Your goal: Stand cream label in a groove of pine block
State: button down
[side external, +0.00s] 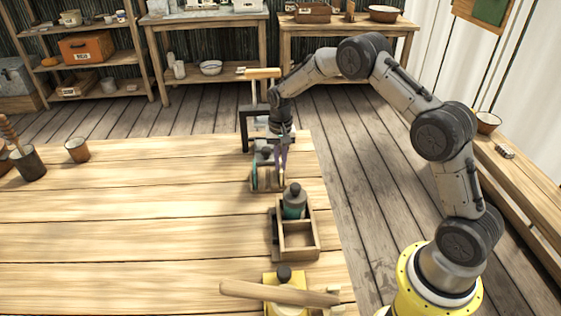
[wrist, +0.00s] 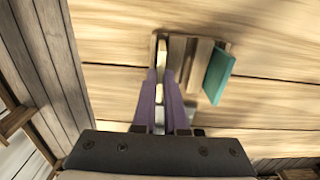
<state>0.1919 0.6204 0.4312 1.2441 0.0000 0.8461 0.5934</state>
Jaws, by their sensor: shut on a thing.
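My gripper (wrist: 172,82) has purple fingers shut on the cream label (wrist: 161,60), which shows edge-on as a thin pale strip. The pine block (wrist: 201,62) lies directly below the fingertips; it also shows on the table in the side view (side external: 264,187). The label's far end overlaps the block's left part in the wrist view. I cannot tell whether its lower edge is inside a groove or just above it. A teal label (wrist: 218,73) stands at the block's right side in the wrist view, leaning outward. In the side view my gripper (side external: 281,176) is at the block's right end.
A wooden tray (side external: 299,240) with a dark-capped bottle (side external: 294,202) stands just in front of the block. A mallet (side external: 280,293) lies near the front. Cups (side external: 77,150) stand at the far left. The table's right edge is close by; the middle left is clear.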

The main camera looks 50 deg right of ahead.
grip_release()
dwell(0.7)
dwell(0.8)
notch_tip(320, 180, up, 9)
dwell(1.7)
jog(key=shift+r, duration=0.1)
